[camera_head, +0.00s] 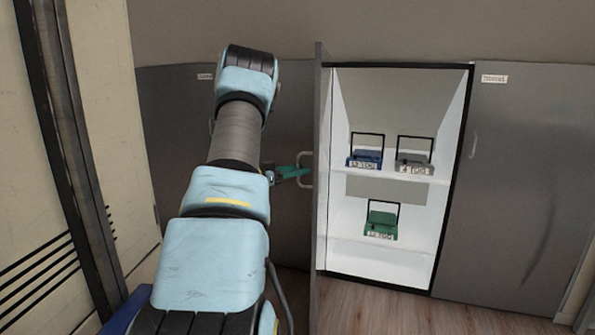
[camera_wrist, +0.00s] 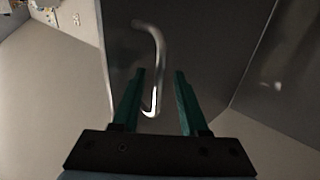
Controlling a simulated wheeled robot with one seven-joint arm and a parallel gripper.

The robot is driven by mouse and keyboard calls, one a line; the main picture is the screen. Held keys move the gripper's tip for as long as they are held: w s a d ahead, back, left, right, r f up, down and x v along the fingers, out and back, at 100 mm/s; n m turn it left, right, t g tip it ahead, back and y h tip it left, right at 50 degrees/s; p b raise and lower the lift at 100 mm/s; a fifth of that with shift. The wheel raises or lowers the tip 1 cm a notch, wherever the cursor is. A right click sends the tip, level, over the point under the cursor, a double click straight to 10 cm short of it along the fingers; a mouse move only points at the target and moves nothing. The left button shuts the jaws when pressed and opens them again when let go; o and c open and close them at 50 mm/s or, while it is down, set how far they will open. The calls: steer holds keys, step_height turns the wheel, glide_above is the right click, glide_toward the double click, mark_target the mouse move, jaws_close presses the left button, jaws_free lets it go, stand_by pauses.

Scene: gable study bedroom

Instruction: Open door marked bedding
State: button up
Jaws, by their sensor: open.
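A grey cabinet door (camera_head: 321,200) stands swung open, seen nearly edge-on, between the left closed door and the open white compartment. No label reading bedding is legible, so I cannot tell which door it marks. The open door's bar handle (camera_head: 306,168) is on its left side; it also shows in the wrist view (camera_wrist: 158,45). My gripper (camera_head: 295,173) has green fingers, open, close to this handle. In the wrist view my gripper (camera_wrist: 158,75) has the handle's lower end appearing between its fingers; contact is unclear.
The open compartment (camera_head: 385,260) holds a blue box (camera_head: 364,158), a grey box (camera_head: 413,160) and a green box (camera_head: 381,225). A closed door (camera_head: 530,190) with an unclear label (camera_head: 494,79) stands right. The left closed door (camera_head: 170,110) is partly behind my arm.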

steer(key=b+v, duration=0.1)
steer(key=v, duration=0.9)
steer(key=shift+s+a+b, duration=0.3)
steer(key=shift+b, duration=0.1)
steer(key=w+d+r+n+t+y+p, duration=0.1)
steer(key=w+r+n+t+y+p, duration=0.35)
steer(key=y, duration=0.55)
steer(key=s+d+f+n+g+y+p, duration=0.1)
steer(key=s+d+g, duration=0.2)
steer(key=s, duration=0.8)
steer(key=s+d+f+n+g+y+p, duration=0.1)
steer(key=s+g, duration=0.5)
steer(key=s, duration=0.6)
steer(key=s+d+n+g+y+p, duration=0.2)
steer(key=s+d+n+g, duration=0.1)
steer(key=s, duration=0.8)
steer(key=shift+s+d+f+g+y+p, duration=0.3)
steer(key=shift+d+g, duration=0.35)
steer(key=shift+d, duration=0.55)
